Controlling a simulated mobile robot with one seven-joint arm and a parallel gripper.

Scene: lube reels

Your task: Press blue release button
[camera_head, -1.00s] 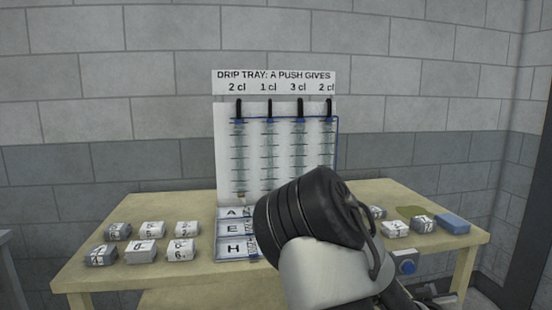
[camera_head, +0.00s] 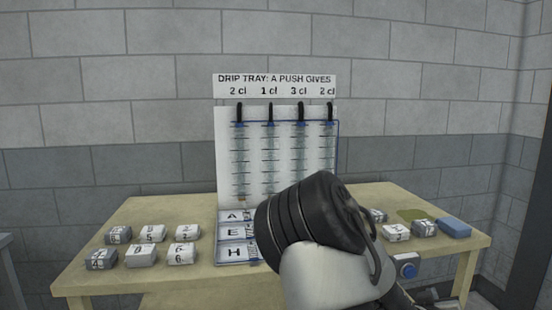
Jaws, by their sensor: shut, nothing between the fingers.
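What looks like my gripper (camera_head: 438,296) is a small dark shape at the bottom right, below and right of the button. It is shut and empty, apart from the button in the picture. Its fingertips are not clear. My arm's black and white links cover the table's middle.
A white board (camera_head: 225,155) with several clear tubes stands on the wooden table (camera_head: 190,278). Its sign reads "DRIP TRAY: A PUSH GIVES". Cards A, E and H (camera_head: 235,232) lie before it. Numbered blocks (camera_head: 141,255) sit left and right, with a blue block (camera_head: 454,228) far right.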

